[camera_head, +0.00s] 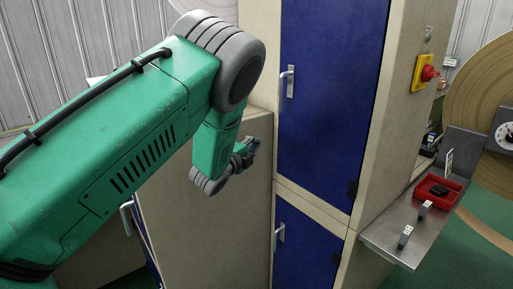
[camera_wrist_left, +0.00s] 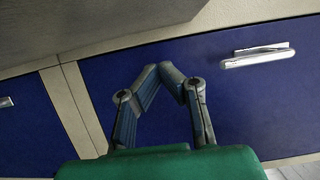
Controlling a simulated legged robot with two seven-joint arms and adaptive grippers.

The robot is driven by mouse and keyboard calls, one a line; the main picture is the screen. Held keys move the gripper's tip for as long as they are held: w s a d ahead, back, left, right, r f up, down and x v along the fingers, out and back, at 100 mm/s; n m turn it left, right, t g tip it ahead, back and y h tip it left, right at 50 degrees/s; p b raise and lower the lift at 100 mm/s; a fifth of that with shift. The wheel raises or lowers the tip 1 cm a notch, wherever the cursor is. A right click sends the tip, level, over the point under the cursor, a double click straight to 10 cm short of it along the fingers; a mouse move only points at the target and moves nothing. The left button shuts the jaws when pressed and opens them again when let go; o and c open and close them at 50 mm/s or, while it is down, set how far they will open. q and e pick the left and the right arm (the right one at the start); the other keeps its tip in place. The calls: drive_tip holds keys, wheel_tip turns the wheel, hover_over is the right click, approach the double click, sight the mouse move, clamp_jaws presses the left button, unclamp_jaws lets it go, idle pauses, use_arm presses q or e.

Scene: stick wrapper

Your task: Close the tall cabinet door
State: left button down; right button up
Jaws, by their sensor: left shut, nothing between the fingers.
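The tall cabinet has an upper blue door (camera_head: 335,75) with a metal handle (camera_head: 286,87) near its left edge. This door looks flush with its beige frame; I see no clear gap. My left gripper (camera_head: 250,150) is left of this door, in front of a beige panel, and looks small and partly hidden by its wrist. In the left wrist view, my left gripper (camera_wrist_left: 165,70) has its fingertips together, with nothing held. Behind it is a blue surface (camera_wrist_left: 235,95) with a silver handle (camera_wrist_left: 257,56). I cannot tell whether the fingers touch it. My right gripper is not in view.
A lower blue door (camera_head: 303,245) sits below. A beige panel (camera_head: 215,235) stands at the left. A yellow-and-red switch (camera_head: 424,73) is on the cabinet's side. A metal shelf (camera_head: 395,245) with a red tray (camera_head: 440,184) juts out at the right.

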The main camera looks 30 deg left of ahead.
use_arm(q)
drive_tip(key=shift+s+a+b, duration=0.5)
drive_tip(key=shift+s+a, duration=1.45)
drive_tip(key=shift+s, duration=2.5)
drive_tip(key=s+d+f+n+g+b, duration=0.1)
drive_tip(key=s+d+f+n+g, duration=0.15)
drive_tip(key=s+f, duration=0.45)
drive_tip(key=s+d+f+n+g+y, duration=0.1)
drive_tip(key=s+d+f+n+g, duration=0.2)
drive_tip(key=f, duration=0.7)
drive_tip(key=s+d+f+n+g+b, duration=0.1)
drive_tip(key=s+f+n+g, duration=0.35)
drive_tip(key=f, duration=0.45)
drive_tip(key=s+d+f+n+g+b, duration=0.1)
drive_tip(key=s+d+f+n+g, duration=0.2)
drive_tip(key=s, duration=0.8)
drive_tip(key=s+d+f+n+g+h, duration=0.1)
drive_tip(key=s+d+f+n+g, duration=0.3)
drive_tip(key=s+d+f, duration=0.3)
drive_tip(key=s, duration=0.4)
drive_tip(key=shift+s+h+b, duration=0.3)
drive_tip(key=shift+s+b, duration=0.05)
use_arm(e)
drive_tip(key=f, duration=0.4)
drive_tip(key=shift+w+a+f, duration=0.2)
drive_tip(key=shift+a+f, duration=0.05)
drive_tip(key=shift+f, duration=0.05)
use_arm(q)
drive_tip(key=shift+w+f, duration=0.1)
drive_tip(key=shift+w, duration=0.05)
